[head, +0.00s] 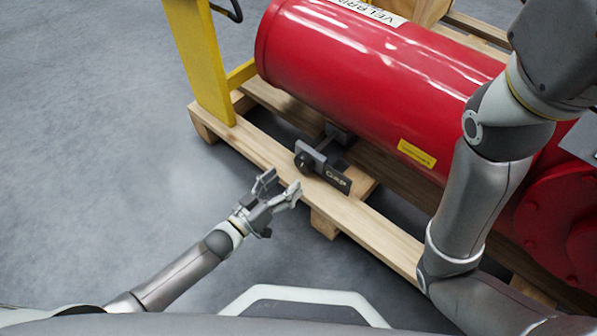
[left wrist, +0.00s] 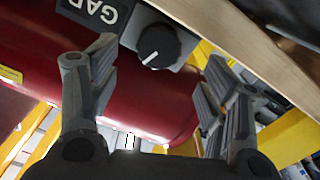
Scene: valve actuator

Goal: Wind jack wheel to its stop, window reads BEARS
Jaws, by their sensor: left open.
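The jack wheel (head: 303,161) is a small black round knob on a grey bracket at the pallet's near edge, below the red cylinder. Beside it a dark window plate (head: 337,179) reads GAP. In the left wrist view the wheel (left wrist: 158,46) shows a white pointer line, and part of the window (left wrist: 98,10) shows upside down. My left gripper (head: 283,182) is open and empty, just short of the wheel. In the left wrist view its two fingers stand apart on either side of the wheel, with no contact visible. My right gripper is out of view.
The large red cylinder (head: 350,75) lies on a wooden pallet (head: 385,235) behind the wheel. A yellow post (head: 201,60) stands at the pallet's left end. My right arm crosses the right side. The grey floor (head: 110,150) at left is clear.

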